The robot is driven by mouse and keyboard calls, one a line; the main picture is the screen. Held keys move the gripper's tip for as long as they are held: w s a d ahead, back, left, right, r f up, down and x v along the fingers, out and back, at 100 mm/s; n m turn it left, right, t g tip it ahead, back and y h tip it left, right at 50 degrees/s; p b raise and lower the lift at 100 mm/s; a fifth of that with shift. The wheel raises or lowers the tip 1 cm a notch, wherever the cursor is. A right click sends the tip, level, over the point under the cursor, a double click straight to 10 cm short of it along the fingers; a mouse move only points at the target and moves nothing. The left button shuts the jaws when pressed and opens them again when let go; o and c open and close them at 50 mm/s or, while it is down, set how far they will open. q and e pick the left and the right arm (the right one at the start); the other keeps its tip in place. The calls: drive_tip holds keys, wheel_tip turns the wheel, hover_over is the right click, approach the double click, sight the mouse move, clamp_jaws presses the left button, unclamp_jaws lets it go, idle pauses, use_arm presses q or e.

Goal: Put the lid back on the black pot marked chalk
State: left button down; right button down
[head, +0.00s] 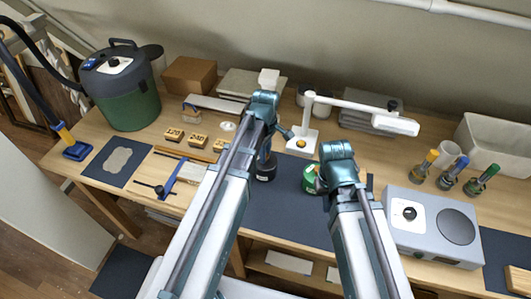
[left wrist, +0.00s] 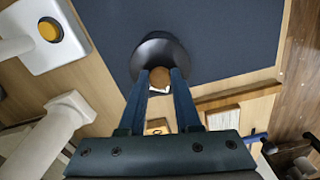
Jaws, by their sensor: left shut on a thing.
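A black pot (head: 265,173) with a pale label stands on the dark mat, under my left gripper (head: 264,153). In the left wrist view, my left gripper (left wrist: 161,76) is shut on the brown knob (left wrist: 160,79) of a round black lid (left wrist: 153,52). The lid is over or on the pot; I cannot tell whether it touches the rim. A green pot (head: 310,180) with a pale label stands to the right. My right gripper (head: 324,182) is beside the green pot, largely hidden by its own wrist, so its fingers cannot be read.
A white lamp (head: 345,108) stands behind the pots, its base with an orange button (left wrist: 48,31). A grey scale-like box (head: 411,214) and several brushes are at right. Wooden number blocks (head: 197,139) and a green bin (head: 128,103) are at left. Bare dark mat (head: 285,215) lies in front.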

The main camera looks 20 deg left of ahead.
idle(0.3)
use_arm(q)
drive_tip(key=c, duration=0.5)
unclamp_jaws()
drive_tip(key=shift+o, duration=0.2)
drive_tip(key=o, duration=0.4)
drive_tip(key=shift+r+p, duration=3.55)
